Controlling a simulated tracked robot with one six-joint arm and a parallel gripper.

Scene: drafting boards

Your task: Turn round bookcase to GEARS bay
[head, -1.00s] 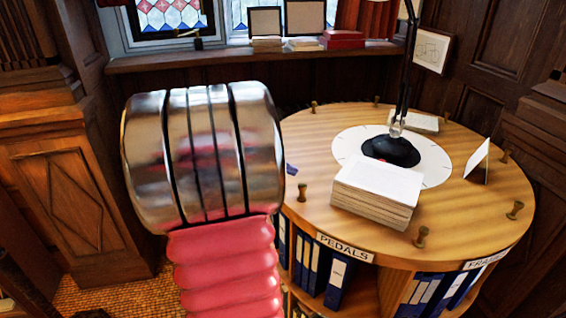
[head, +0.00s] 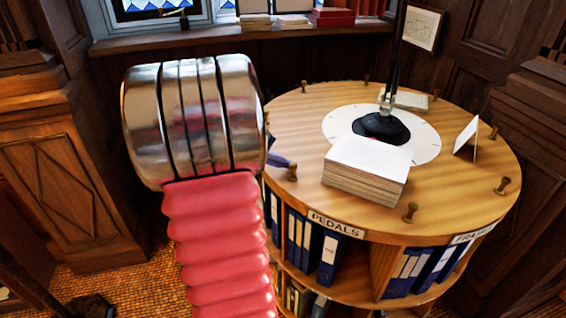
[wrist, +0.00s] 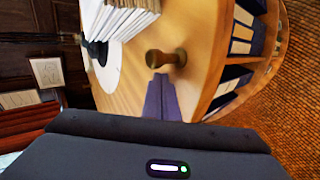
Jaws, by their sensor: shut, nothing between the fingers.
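The round bookcase (head: 450,185) stands at the right in the head view, with brass-coloured pegs round its wooden top. Its rim bears a PEDALS label (head: 335,224) at the front left and a partly cut-off label starting FRA (head: 470,235) at the right. No GEARS label shows. My gripper (head: 283,163) has its purple fingers shut and empty at the left rim, right beside a peg (head: 292,172). In the wrist view the fingers (wrist: 160,98) lie close to that peg (wrist: 166,58); I cannot tell whether they touch it. My arm hides part of the left rim.
A paper stack (head: 365,172), a black lamp base (head: 382,127) and a folded card (head: 466,136) stand on the top. Blue binders (head: 330,258) fill bays below. A window ledge (head: 200,40) runs behind; wood panelling (head: 60,170) stands left.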

